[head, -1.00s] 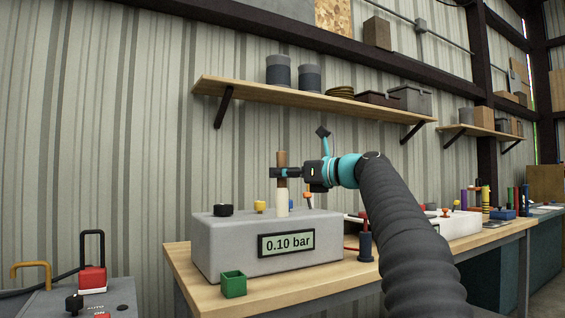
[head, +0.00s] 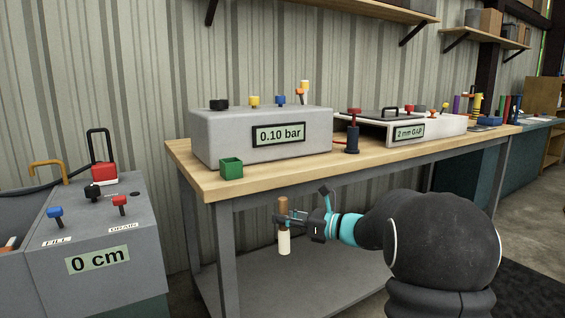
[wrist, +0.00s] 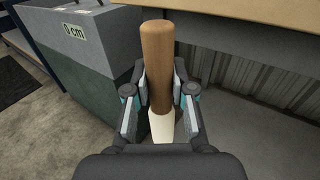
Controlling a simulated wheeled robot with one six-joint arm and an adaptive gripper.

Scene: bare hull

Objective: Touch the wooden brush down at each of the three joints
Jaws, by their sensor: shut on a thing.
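The wooden brush (head: 284,242) has a brown handle and a pale cream lower end. My gripper (head: 283,217) is shut on its handle and holds it upright in the air, below the tabletop level at the workbench's front. In the wrist view, the brush (wrist: 157,62) stands between the fingers of my gripper (wrist: 160,92), its pale end partly hidden by the gripper. The pale end touches nothing that I can see. I cannot pick out the three joints in these views.
A grey console (head: 110,285) reading 0 cm stands at left.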

